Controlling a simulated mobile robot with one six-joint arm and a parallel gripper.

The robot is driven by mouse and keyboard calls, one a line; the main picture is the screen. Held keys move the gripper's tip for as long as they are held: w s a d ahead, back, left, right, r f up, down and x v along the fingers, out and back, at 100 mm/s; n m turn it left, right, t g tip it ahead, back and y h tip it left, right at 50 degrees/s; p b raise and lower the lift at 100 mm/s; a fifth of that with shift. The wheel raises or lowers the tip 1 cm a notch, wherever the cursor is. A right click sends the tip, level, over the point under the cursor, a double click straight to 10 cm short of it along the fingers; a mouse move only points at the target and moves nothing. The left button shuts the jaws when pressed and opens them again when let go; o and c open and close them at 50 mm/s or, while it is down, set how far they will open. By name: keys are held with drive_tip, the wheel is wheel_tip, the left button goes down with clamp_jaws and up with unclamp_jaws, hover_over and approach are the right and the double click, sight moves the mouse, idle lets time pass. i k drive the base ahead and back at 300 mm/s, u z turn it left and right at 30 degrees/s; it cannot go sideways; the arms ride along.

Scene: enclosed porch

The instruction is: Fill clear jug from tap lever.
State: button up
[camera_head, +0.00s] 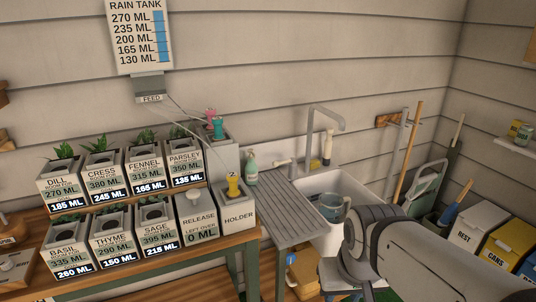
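A clear, bluish jug (332,207) sits in the white sink basin (352,181), near its left side. The grey tap (311,125) rises behind the basin, and its spout bends over to the right. A pale horizontal piece (284,162) left of the tap looks like the lever. My arm comes in from the lower right, in front of the basin's right part. The fingers of my gripper do not show, so I cannot see whether it touches the jug. The water level in the jug is too small to tell.
A ribbed drainboard (292,214) left of the basin is bare. A green soap bottle (251,167) stands behind it. A bench (130,284) with labelled herb pots (60,188) fills the left. Long-handled tools (408,155) and labelled bins (468,229) stand at right.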

sight(275, 163)
drive_tip(key=u, duration=0.05)
drive_tip(key=i, duration=1)
drive_tip(key=u, duration=0.05)
